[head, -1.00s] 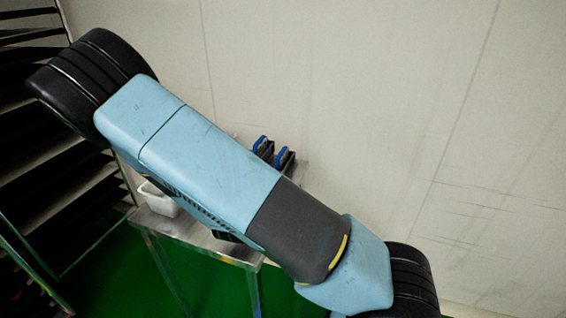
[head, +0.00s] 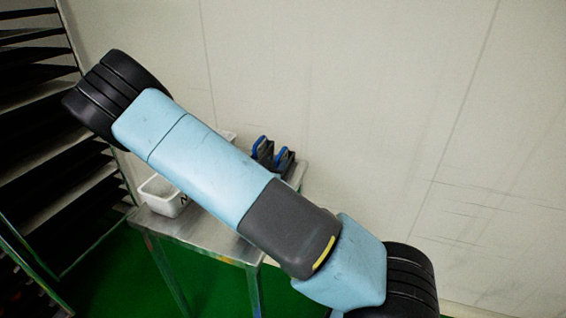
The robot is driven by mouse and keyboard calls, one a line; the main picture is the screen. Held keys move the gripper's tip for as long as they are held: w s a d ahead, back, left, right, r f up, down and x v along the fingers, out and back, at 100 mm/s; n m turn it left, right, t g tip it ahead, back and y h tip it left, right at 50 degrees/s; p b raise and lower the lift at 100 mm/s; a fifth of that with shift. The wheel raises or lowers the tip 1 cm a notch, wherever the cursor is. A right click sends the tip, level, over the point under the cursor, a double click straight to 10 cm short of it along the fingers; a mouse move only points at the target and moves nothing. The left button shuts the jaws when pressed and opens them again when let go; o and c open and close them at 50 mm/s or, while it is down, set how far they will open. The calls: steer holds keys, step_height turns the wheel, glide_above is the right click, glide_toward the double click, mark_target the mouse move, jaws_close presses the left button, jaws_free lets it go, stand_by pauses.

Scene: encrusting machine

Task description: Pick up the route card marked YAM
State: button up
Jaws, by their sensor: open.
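No route card, marked YAM or otherwise, can be made out in the head view. My own blue and black arm crosses the picture from upper left to lower right and hides much of the steel table (head: 205,236). My gripper is not in the picture. A white bin (head: 163,195) stands on the table's left end, with part of a dark letter showing on its side beside my arm.
Two black and blue items (head: 263,150) stand at the table's back right. Part of another white container shows behind my arm. A dark shelf rack (head: 38,130) stands at the left. A pale wall (head: 400,120) is behind, and the floor (head: 215,285) is green.

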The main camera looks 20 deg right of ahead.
mark_target(281, 157)
steer(key=x, duration=0.4)
steer(key=shift+w+d+r, duration=0.1)
steer(key=shift+d, duration=0.05)
steer(key=shift+c, duration=0.3)
jaws_close()
